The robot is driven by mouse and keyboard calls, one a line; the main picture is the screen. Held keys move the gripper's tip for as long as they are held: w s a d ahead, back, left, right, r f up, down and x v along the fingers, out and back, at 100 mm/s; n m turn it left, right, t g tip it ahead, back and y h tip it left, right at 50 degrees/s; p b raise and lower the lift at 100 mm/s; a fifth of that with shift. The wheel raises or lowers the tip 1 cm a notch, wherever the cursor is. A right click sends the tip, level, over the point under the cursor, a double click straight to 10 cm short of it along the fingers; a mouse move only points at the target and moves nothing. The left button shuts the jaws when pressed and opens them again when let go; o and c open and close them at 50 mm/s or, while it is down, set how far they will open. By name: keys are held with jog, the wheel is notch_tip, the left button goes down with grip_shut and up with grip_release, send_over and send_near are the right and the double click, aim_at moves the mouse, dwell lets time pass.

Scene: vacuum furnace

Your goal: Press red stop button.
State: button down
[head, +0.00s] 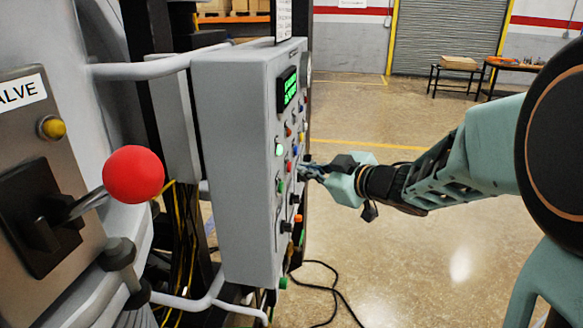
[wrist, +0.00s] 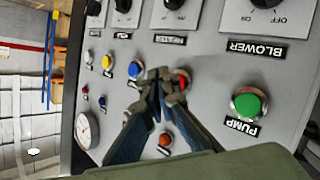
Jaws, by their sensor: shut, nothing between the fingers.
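The grey control panel (head: 240,160) stands left of centre in the head view, its button face seen at a steep angle. My gripper (head: 308,172) is shut and empty, its fingertips close to that face. In the wrist view my shut fingertips (wrist: 166,74) lie right beside a red button (wrist: 184,77), covering part of it. Whether they touch it, I cannot tell. Its label is hidden, so I cannot read whether it says stop. A green button (wrist: 248,104) labelled PUMP is to its right, and a blue button (wrist: 135,70) to its left.
The panel face (wrist: 210,45) also has black knobs (wrist: 266,4), an orange button (wrist: 165,140) and a round gauge (wrist: 86,129). A lever with a red ball (head: 133,174) stands at the left in the head view. Open floor (head: 400,270) lies right of the panel.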

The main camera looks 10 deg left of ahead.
jog(key=shift+a, duration=0.15)
jog(key=shift+a, duration=0.3)
jog(key=shift+a, duration=0.4)
dwell(0.7)
jog(key=shift+d, duration=0.15)
dwell(0.3)
jog(key=shift+d+p, duration=0.45)
jog(key=shift+d, duration=0.25)
jog(key=shift+s+d+p, duration=0.1)
jog(key=shift+d+p, duration=0.75)
jog(key=shift+d, duration=1.65)
